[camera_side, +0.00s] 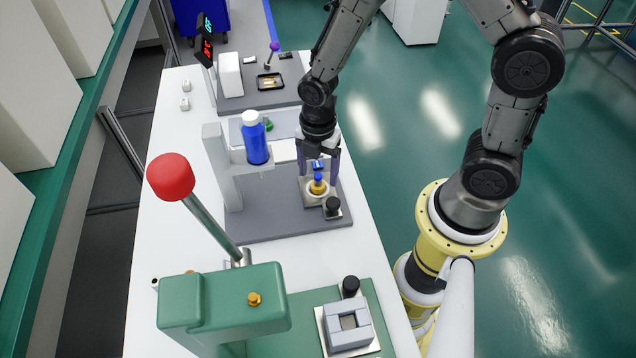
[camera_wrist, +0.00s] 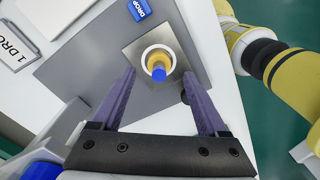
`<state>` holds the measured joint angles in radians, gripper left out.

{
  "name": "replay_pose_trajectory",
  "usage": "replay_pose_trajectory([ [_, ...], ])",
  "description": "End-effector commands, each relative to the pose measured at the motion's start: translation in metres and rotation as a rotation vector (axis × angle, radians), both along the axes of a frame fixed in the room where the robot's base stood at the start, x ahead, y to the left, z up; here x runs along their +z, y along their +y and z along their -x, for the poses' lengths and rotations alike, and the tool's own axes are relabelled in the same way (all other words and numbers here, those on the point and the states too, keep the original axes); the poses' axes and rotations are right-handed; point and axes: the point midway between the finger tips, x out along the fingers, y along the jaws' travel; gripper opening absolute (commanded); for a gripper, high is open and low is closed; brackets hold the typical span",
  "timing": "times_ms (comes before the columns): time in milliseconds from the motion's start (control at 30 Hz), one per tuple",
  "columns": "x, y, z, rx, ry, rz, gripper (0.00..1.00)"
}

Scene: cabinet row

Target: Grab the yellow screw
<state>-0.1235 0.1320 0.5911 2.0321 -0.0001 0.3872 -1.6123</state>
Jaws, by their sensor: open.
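The yellow screw (camera_side: 318,187) stands upright in a white ring on a square metal plate, with a blue part on top. In the wrist view the yellow screw (camera_wrist: 155,57) sits inside the white ring (camera_wrist: 146,50), its blue end toward the camera. My gripper (camera_side: 319,175) points down over it with its purple fingers apart. In the wrist view my gripper (camera_wrist: 160,73) is open, one finger on each side of the screw's line, with nothing held. I cannot tell how far the fingertips are above the plate.
A grey stand holds a blue bottle (camera_side: 255,143) to the left of my gripper. A small black knob (camera_side: 332,207) is close beside the plate. A green press (camera_side: 222,300) with a red-knobbed lever (camera_side: 170,177) stands in front. A blue label (camera_wrist: 139,9) lies near the plate.

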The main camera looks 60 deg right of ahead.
Motion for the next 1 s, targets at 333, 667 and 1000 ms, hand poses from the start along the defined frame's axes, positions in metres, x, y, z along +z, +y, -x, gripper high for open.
replay_pose_trajectory([
  [333, -0.028, 0.0, -0.002, 0.0, -0.001, 0.0, 0.76],
  [667, -0.027, 0.0, -0.002, 0.0, -0.001, 0.0, 0.42],
  [1000, -0.027, 0.0, -0.002, 0.0, -0.001, 0.0, 0.0],
])
